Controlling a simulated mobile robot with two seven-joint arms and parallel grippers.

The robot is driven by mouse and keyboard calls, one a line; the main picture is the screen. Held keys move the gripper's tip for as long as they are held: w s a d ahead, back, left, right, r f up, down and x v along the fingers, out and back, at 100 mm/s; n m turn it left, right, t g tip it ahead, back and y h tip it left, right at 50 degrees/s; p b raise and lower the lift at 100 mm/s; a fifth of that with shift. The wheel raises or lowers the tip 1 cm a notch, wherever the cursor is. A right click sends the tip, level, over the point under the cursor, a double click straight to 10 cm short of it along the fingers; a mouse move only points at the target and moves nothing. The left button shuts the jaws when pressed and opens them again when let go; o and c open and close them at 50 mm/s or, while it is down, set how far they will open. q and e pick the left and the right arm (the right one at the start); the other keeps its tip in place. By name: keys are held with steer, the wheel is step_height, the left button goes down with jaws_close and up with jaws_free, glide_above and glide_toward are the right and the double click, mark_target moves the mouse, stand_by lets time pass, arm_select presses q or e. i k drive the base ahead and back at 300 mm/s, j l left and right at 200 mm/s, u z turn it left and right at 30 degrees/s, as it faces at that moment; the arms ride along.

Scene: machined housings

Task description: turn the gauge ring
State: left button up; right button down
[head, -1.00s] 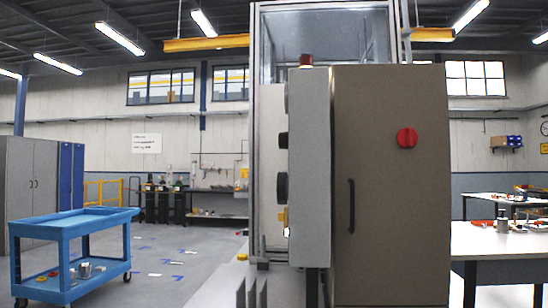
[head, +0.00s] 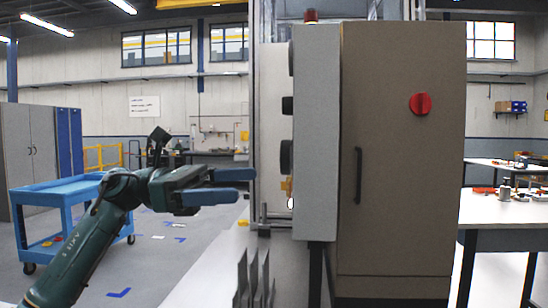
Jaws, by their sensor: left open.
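I cannot make out a gauge ring in the head view. A small grey cylindrical part (head: 506,188) stands on the white table at the right, too small to identify. My right gripper is not in view.
The cabinet has a red knob (head: 420,104), a dark handle (head: 358,175) and a grey side panel (head: 316,150) with dark round fittings. Thin upright plates (head: 253,280) stand at the front. A blue cart (head: 60,200) is at the left; the white table (head: 500,210) is at the right.

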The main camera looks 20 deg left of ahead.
mark_target(284, 153)
steer(key=i+j, duration=0.65)
steer(key=i, duration=0.05)
